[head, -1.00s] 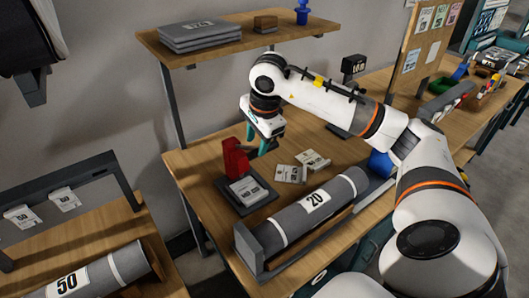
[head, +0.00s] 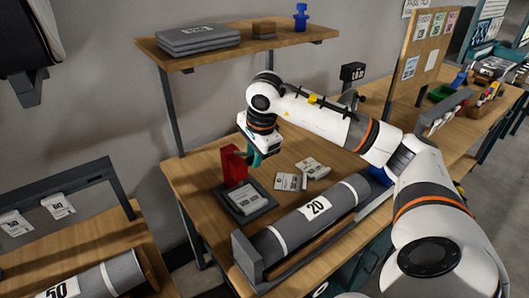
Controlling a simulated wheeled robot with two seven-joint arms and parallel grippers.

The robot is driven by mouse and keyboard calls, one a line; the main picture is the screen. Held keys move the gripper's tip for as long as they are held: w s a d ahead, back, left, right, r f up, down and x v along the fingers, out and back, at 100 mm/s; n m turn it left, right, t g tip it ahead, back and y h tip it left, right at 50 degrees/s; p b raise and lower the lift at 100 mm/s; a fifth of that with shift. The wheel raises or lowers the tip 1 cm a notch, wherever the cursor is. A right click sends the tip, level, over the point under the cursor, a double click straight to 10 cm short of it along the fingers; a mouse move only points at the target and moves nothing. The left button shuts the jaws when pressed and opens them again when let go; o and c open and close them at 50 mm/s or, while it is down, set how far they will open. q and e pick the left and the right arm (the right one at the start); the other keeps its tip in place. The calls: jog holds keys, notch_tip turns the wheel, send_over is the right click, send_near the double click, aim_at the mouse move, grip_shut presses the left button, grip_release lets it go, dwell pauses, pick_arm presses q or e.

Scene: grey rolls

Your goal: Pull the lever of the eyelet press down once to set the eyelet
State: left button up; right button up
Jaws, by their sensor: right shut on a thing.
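The eyelet press has a red upright body (head: 232,164) on a dark flat base (head: 262,208), at the left of the wooden bench. A white printed card or packet (head: 248,199) lies on the base. My right gripper (head: 255,159) reaches down just right of the red body. Its teal fingers are shut on the press lever, which is mostly hidden behind the fingers and the red body. I cannot make out the lever's angle. My left gripper is out of view.
A grey roll marked 20 (head: 330,205) lies in a holder in front of the press. White packets (head: 291,182) lie right of it. A shelf (head: 230,55) with grey slabs stands above the bench at the back. Another roll marked 50 (head: 95,283) is lower left.

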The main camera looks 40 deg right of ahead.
jog(key=shift+s+f+b, duration=0.4)
jog(key=shift+f+b, duration=0.35)
jog(key=shift+f, duration=0.2)
jog(key=shift+s+a+f+b, duration=0.1)
jog(key=shift+s+f+b, duration=0.2)
jog(key=shift+f+b, duration=0.45)
jog(key=shift+s+f+b, duration=0.2)
jog(key=shift+f+b, duration=0.55)
jog(key=shift+b, duration=0.1)
jog(key=shift+f, duration=0.15)
jog(key=shift+s+f+b, duration=0.15)
jog(key=shift+f+b, duration=0.6)
